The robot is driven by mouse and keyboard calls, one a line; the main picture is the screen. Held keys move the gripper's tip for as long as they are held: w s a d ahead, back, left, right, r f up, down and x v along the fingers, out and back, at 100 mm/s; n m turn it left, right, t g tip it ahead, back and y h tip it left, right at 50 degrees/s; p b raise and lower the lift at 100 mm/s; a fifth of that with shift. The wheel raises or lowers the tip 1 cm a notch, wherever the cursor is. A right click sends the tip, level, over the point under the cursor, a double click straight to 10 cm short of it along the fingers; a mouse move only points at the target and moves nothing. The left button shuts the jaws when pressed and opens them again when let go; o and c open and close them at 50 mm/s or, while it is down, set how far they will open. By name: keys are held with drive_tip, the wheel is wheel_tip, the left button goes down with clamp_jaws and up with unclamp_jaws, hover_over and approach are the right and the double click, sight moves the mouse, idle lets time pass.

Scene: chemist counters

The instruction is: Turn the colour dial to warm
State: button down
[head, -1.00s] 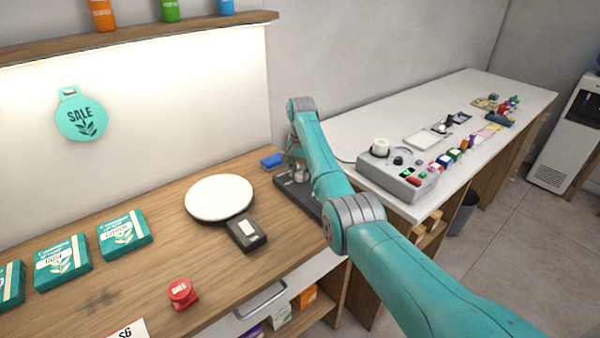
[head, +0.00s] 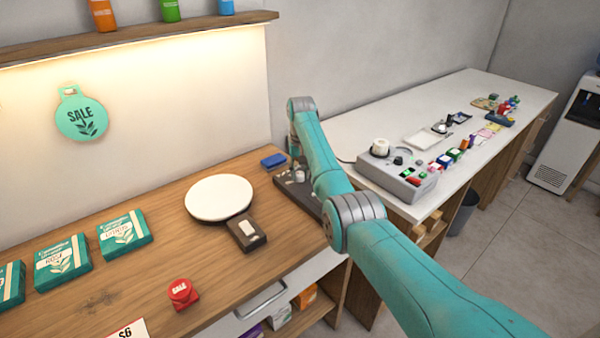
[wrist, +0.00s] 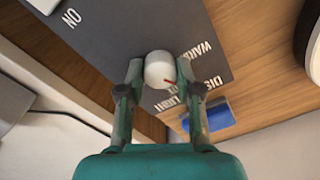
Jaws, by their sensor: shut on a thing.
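The colour dial (wrist: 160,69) is a white round knob with a red pointer mark, on a dark grey panel (wrist: 105,35) in the wrist view. My gripper (wrist: 160,78) is shut on the dial, one finger on each side. The red mark lies on the lower right of the knob; its exact setting is hard to tell. A partly hidden label beginning "WAR" is to the right of the dial, and "DISPLAY LIGHT" lettering is below it, partly covered by a finger. In the head view the panel (head: 283,183) is partly behind my arm. The wall light glows warm yellow.
A blue block (head: 273,160) lies behind the panel. A round white plate (head: 219,198) and a dark small device (head: 246,233) are left of it. A grey control box (head: 392,175) stands on the white counter at right.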

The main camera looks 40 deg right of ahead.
sight(300, 173)
drive_tip(key=n, duration=0.5)
drive_tip(key=shift+n, duration=0.4)
idle(0.3)
drive_tip(key=c, duration=0.8)
unclamp_jaws()
drive_tip(key=shift+o, duration=0.2)
drive_tip(key=shift+r, duration=0.1)
wheel_tip(300, 173, up, 12)
